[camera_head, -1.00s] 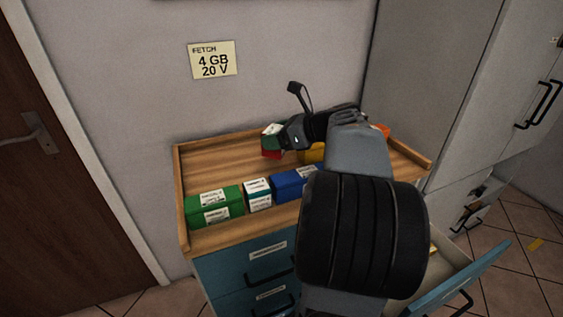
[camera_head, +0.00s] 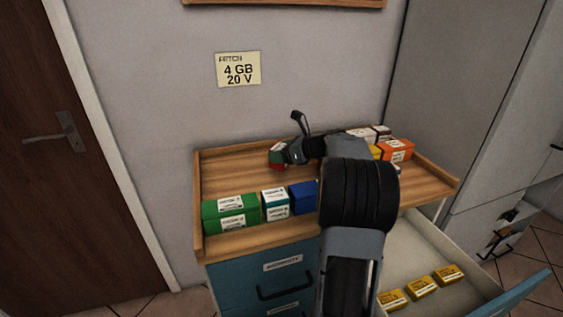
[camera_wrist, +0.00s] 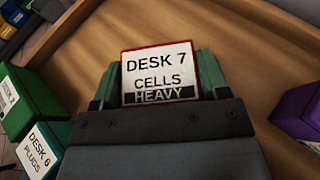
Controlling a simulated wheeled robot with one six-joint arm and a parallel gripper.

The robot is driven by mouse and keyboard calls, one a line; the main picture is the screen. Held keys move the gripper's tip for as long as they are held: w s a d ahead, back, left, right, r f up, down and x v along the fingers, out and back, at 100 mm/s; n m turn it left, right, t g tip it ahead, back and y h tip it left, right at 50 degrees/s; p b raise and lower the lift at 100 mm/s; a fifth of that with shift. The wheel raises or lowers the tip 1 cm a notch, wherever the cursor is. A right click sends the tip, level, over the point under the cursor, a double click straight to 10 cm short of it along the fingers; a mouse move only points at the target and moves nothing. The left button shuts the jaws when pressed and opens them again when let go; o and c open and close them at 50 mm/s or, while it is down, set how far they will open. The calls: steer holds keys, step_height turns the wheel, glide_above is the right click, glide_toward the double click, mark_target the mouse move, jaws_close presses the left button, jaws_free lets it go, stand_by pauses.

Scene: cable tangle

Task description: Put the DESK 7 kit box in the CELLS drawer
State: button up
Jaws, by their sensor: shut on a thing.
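The DESK 7 kit box (camera_wrist: 160,65) has a white label reading DESK 7, CELLS, HEAVY and a red edge. My gripper (camera_wrist: 158,85) is shut on it, with a green finger at each side. In the head view the box (camera_head: 277,162) shows small and red at my gripper (camera_head: 283,154), over the back left of the wooden top. I cannot tell whether it touches the wood. An open drawer (camera_head: 412,240) at the lower right holds several yellow boxes (camera_head: 422,287). No label on that drawer is readable.
The wooden top (camera_head: 235,180) has a raised rim. Green boxes (camera_head: 231,214), a DESK 6 PLUGS box (camera_wrist: 42,148) and a blue box (camera_head: 303,197) stand along its front. An orange box (camera_head: 397,149) is at the back right. A purple box (camera_wrist: 300,112) lies right of my gripper.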

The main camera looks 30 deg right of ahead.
steer(key=shift+w+f+b, duration=0.15)
steer(key=shift+f+b, duration=0.35)
steer(key=shift+f, duration=1.2)
steer(key=shift+f, duration=0.2)
steer(key=o, duration=1.2)
steer(key=shift+c, duration=0.2)
